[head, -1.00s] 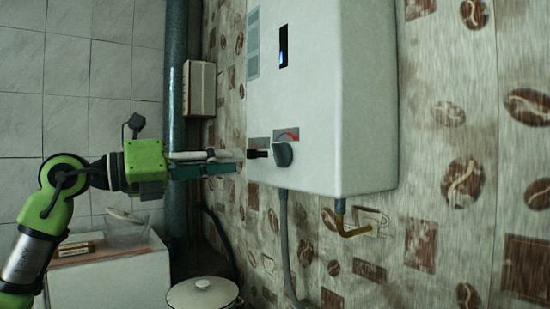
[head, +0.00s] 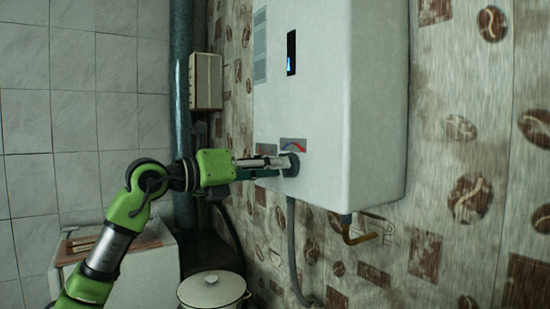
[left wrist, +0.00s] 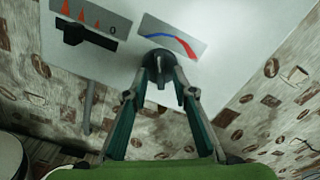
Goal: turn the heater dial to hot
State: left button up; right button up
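The heater (head: 330,120) is a white box on the wall. The fingers stand apart with a gap showing; firm contact cannot be made out. The arc label (left wrist: 172,38) is just above the dial there. My right gripper is not in view.
A black knob (left wrist: 82,36) with a flame label sits left of the dial in the left wrist view. Pipes hang below the heater. A lidded white pot (head: 212,289) stands below. A grey box (head: 205,81) is on the wall behind the arm.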

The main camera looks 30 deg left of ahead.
pick_arm(q)
jog(key=shift+w+d, duration=0.15)
jog(key=shift+w, duration=0.2)
grip_shut()
jog(key=shift+a+m, duration=0.2)
jog(key=shift+m, duration=8.7)
